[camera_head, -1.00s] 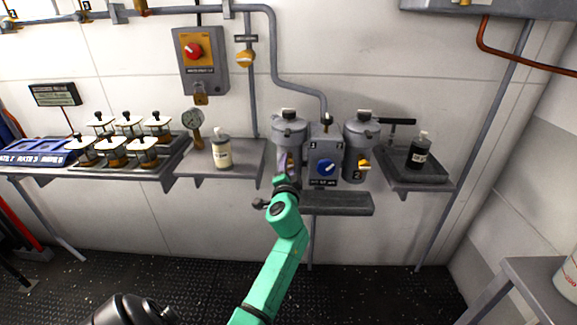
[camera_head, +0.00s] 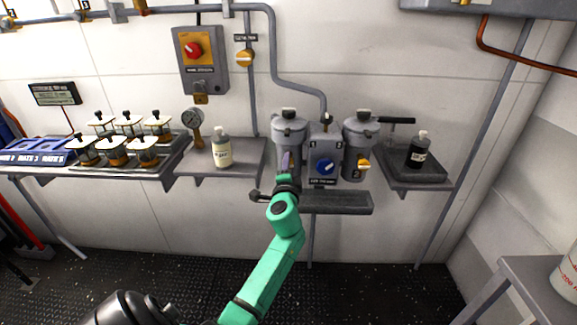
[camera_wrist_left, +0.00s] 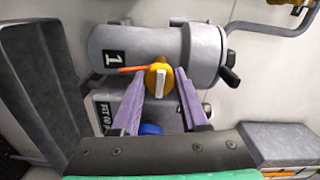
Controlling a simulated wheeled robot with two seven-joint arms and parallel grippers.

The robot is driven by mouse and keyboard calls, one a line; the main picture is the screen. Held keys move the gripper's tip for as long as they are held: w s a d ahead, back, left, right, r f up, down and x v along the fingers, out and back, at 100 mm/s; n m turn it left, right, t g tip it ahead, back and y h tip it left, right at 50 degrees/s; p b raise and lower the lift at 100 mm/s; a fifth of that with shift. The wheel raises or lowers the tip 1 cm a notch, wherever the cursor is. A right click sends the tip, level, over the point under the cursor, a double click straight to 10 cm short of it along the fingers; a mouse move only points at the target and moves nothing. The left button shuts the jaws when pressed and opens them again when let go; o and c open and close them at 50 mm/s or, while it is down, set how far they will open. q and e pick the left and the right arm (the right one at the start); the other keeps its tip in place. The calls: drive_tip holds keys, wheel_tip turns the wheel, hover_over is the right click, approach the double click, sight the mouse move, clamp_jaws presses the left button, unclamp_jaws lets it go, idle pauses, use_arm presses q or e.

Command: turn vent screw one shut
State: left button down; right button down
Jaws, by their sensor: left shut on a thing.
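Vent screw one (camera_wrist_left: 158,78) is a yellow knob with a pale flat grip on the grey canister marked 1 (camera_wrist_left: 115,45). My left gripper (camera_wrist_left: 160,92) has its purple fingers on either side of the screw and is shut on it. In the head view, canister one (camera_head: 289,128) is the left of two, and my left gripper (camera_head: 285,162) is in front of its lower part, hiding the screw. My right gripper is not in view.
A box with a blue knob (camera_head: 325,166) stands between canister one and canister two (camera_head: 361,130), which has a yellow screw (camera_head: 363,164). A grey ledge (camera_head: 340,203) lies below. Bottles stand on side shelves.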

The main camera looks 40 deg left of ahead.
use_arm(q)
drive_tip(key=shift+a+r, duration=0.15)
drive_tip(key=shift+r, duration=0.1)
drive_tip(key=shift+c, duration=2.3)
unclamp_jaws()
drive_tip(key=shift+o, duration=0.2)
drive_tip(key=shift+a+f, duration=0.1)
drive_tip(key=shift+f, duration=0.1)
drive_tip(key=b+v, duration=0.1)
drive_tip(key=v, duration=1.3)
drive_tip(key=shift+s+d+b, duration=0.15)
drive_tip(key=shift+d+b, duration=0.1)
drive_tip(key=shift+b, duration=0.1)
